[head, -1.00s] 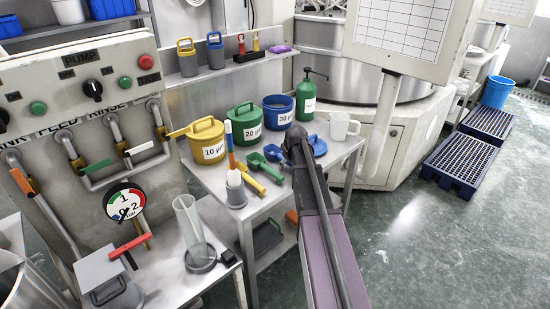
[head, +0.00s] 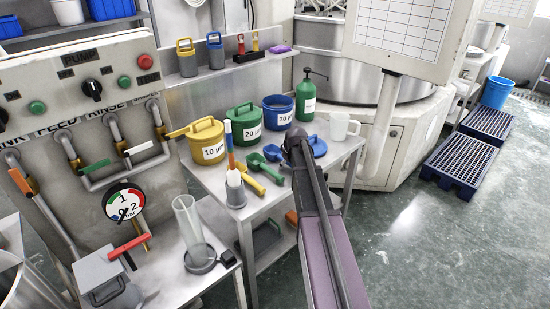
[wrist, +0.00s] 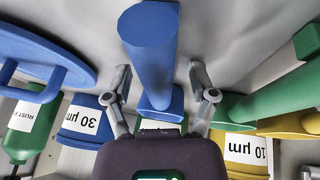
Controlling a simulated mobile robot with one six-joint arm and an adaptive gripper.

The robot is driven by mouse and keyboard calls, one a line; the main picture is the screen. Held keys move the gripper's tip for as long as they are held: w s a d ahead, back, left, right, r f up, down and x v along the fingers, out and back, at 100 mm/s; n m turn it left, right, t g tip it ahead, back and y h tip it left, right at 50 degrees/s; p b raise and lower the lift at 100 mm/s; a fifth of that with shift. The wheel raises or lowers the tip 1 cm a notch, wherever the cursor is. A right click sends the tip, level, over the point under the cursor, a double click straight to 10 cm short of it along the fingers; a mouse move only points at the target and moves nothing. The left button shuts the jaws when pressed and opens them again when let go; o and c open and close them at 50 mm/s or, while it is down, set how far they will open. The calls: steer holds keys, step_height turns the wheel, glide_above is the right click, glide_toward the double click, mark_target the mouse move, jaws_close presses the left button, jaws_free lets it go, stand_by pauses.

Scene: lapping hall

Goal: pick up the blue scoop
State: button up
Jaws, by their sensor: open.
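In the wrist view the blue scoop (wrist: 150,45) stretches from the top edge down between my jaws, its thick blue handle large in the picture. My gripper (wrist: 159,70) is open, with one finger on each side of the scoop and visible gaps between.
A blue lid (wrist: 45,50) lies left in the wrist view; a green scoop (wrist: 270,100) lies right. Behind stand the 10 µm yellow tub (head: 207,142), 20 µm green tub (head: 246,121) and 30 µm blue tub (head: 279,112). A white jug (head: 341,126) stands at the table's right.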

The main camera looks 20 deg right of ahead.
jaws_close()
stand_by(0.3)
steer(key=shift+r, duration=0.2)
step_height(320, 180, up, 4)
steer(key=p, duration=0.4)
steer(key=shift+f, duration=0.15)
steer(key=s+d, duration=0.2)
steer(key=s, duration=0.5)
steer(key=s+d+r+p, duration=0.1)
steer(key=s+d, duration=0.2)
steer(key=s, duration=0.5)
steer(key=shift+d+r, duration=0.2)
steer(key=shift+d, duration=0.05)
